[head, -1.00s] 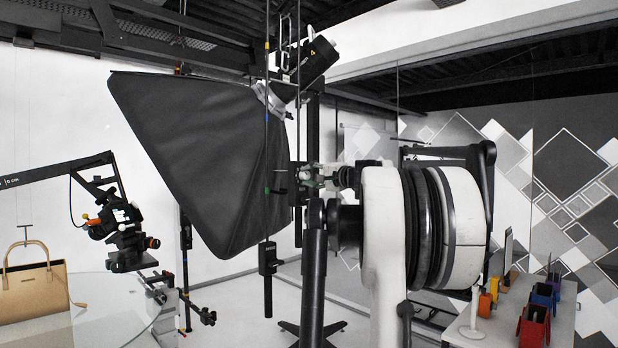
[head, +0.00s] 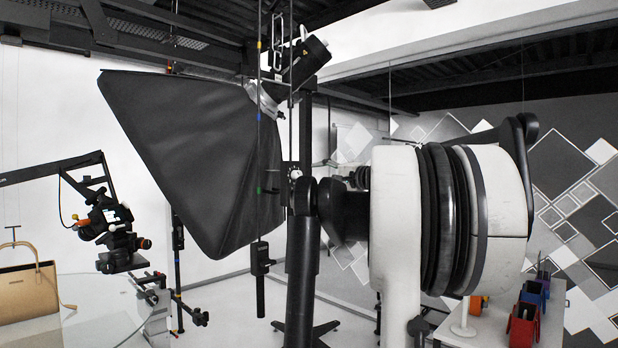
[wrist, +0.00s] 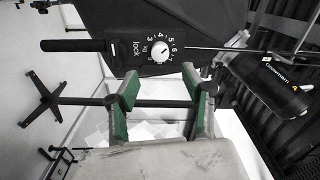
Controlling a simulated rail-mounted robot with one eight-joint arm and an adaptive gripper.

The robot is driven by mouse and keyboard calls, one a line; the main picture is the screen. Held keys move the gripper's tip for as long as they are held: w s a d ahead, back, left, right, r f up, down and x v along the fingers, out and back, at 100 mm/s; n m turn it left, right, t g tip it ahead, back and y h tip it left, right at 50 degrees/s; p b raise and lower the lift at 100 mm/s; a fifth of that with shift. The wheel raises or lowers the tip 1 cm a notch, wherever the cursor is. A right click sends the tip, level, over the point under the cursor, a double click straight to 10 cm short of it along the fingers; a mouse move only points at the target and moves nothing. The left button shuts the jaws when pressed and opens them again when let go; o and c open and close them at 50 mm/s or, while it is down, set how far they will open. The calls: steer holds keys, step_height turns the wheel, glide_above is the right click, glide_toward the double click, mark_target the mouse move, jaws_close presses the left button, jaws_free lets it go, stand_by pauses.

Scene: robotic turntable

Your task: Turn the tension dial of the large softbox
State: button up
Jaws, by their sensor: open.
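The large softbox (head: 195,140) hangs tilted at the centre left of the head view, black and tapering to its lamp head. In the wrist view, the tension dial (wrist: 160,51) is a white round knob on a black box (wrist: 131,61) marked "lock" and with numbers. A small white round part on the dark fitting beside the softbox looks like the same dial (head: 295,172) in the head view. My gripper (wrist: 160,92) is open and empty, its green-padded fingers apart below the dial in the wrist view, not touching it. In the head view my arm hides the gripper.
Thin vertical rods (head: 260,215) run beside the softbox. A camera on a boom (head: 112,230) and a tan handbag (head: 28,292) are at the left. A table with coloured holders (head: 525,315) is at the right. A lamp head (wrist: 272,85) is at the right in the wrist view.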

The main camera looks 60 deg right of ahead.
steer(key=s, duration=0.3)
steer(key=shift+s+a, duration=0.2)
steer(key=shift+a, duration=0.15)
